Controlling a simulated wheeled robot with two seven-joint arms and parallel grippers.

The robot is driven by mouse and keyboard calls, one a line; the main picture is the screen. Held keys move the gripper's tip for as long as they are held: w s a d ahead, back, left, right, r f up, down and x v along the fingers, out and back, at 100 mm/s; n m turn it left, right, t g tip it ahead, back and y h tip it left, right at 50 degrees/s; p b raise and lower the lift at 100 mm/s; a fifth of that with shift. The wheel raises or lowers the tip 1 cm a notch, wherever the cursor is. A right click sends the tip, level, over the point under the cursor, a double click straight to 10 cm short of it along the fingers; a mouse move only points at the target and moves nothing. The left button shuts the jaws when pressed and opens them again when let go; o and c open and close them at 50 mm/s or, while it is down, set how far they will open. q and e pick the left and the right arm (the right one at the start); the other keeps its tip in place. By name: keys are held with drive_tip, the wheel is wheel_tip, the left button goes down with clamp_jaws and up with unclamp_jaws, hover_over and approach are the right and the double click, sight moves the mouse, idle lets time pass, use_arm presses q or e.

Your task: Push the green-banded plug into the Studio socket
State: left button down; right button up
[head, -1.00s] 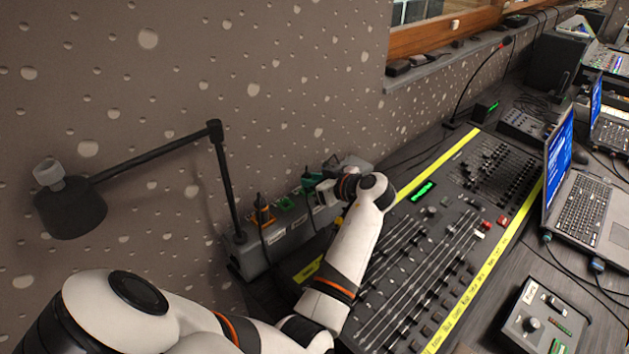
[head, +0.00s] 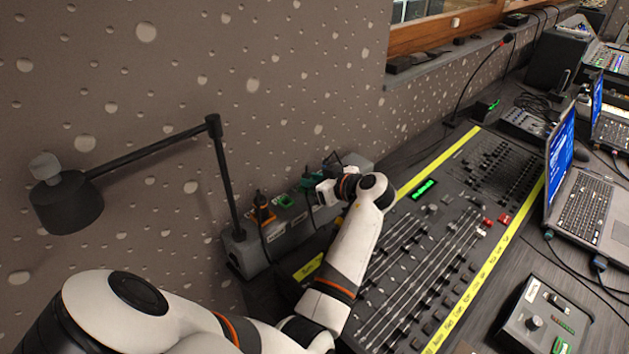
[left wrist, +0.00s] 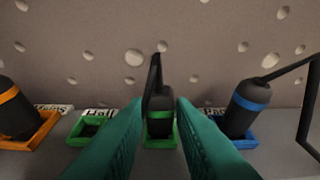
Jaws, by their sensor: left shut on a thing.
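The green-banded plug (left wrist: 160,124) is black with a green band and a cable at its top. It stands at a green-framed socket (left wrist: 160,143) in the left wrist view; I cannot tell how deep it sits. My left gripper (head: 322,192) is shut on it, with the teal fingers (left wrist: 160,130) on either side. To the left is an empty green-framed socket (left wrist: 90,131), also in the head view (head: 285,201). The sockets are on a grey box (head: 297,235) against the wall.
An orange-banded plug (left wrist: 14,110) in an orange socket and a blue-banded plug (left wrist: 246,106) in a blue socket flank the green ones. A lamp arm (head: 150,152) rises beside the box. A fader console (head: 425,260) lies under and right of my left arm.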

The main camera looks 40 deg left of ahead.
use_arm(q)
drive_tip(key=shift+f+b, duration=0.4)
drive_tip(key=shift+f, duration=0.05)
idle(0.7)
drive_tip(key=c, duration=1.1)
unclamp_jaws()
drive_tip(key=shift+c, duration=0.2)
drive_tip(key=shift+r, duration=0.2)
